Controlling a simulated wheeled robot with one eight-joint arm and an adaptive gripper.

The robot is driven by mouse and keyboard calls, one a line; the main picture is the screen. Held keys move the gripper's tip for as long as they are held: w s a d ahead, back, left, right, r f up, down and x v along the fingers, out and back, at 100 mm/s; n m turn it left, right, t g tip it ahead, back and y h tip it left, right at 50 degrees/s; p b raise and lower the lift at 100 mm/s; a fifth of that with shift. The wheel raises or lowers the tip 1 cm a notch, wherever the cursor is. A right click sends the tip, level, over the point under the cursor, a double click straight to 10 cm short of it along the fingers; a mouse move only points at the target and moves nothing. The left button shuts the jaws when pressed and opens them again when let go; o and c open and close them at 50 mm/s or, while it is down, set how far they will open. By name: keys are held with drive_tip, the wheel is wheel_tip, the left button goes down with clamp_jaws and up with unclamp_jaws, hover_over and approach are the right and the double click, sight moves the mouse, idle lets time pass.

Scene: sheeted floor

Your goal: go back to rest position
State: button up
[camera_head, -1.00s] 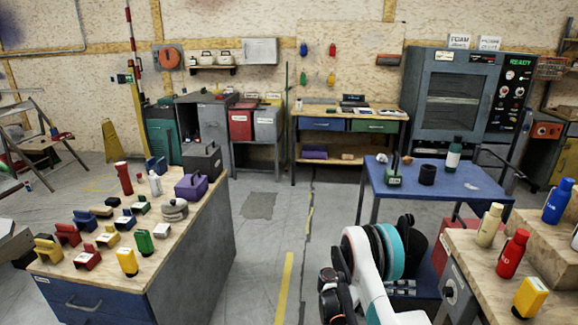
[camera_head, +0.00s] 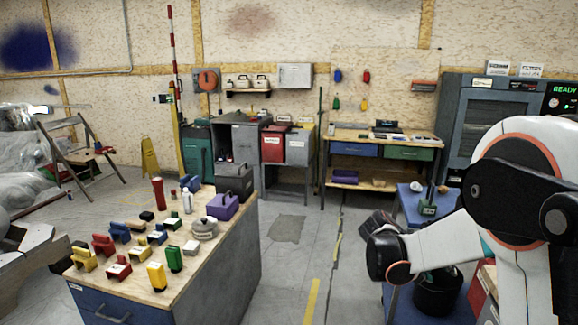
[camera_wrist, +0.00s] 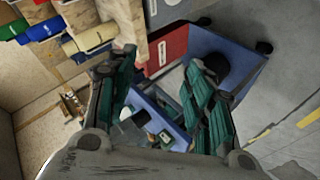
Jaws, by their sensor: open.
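My gripper (camera_wrist: 163,90) is open in the wrist view. Its two dark green ribbed fingers stand apart with nothing held between them. Beyond and below the gap is a blue cart (camera_wrist: 222,42) with small items in it; the fingers hide parts of it. In the head view my white and black arm is folded up large at the right. It covers much of the blue table (camera_head: 408,205) and whatever stands on the right there. I cannot make out the gripper's fingers clearly in the head view.
A wooden-topped workbench (camera_head: 205,262) with several coloured items stands at the left front. A back bench (camera_head: 375,135), grey cabinet (camera_head: 235,140) and oven-like machine (camera_head: 463,110) line the wall. Floor (camera_head: 290,255) between the benches is clear.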

drive_tip(key=s+a+r+n+t+y, duration=0.3)
drive_tip(key=s+a+r+y, duration=0.35)
drive_tip(key=s, duration=0.55)
drive_tip(key=s+a+n+t+y, duration=0.1)
drive_tip(key=s+a+t+y, duration=0.1)
drive_tip(key=s+a, duration=1.1)
drive_tip(key=shift+s+r+y, duration=0.35)
drive_tip(key=shift+s+y, duration=0.5)
drive_tip(key=shift+s, duration=0.1)
drive_tip(key=shift+t, duration=0.3)
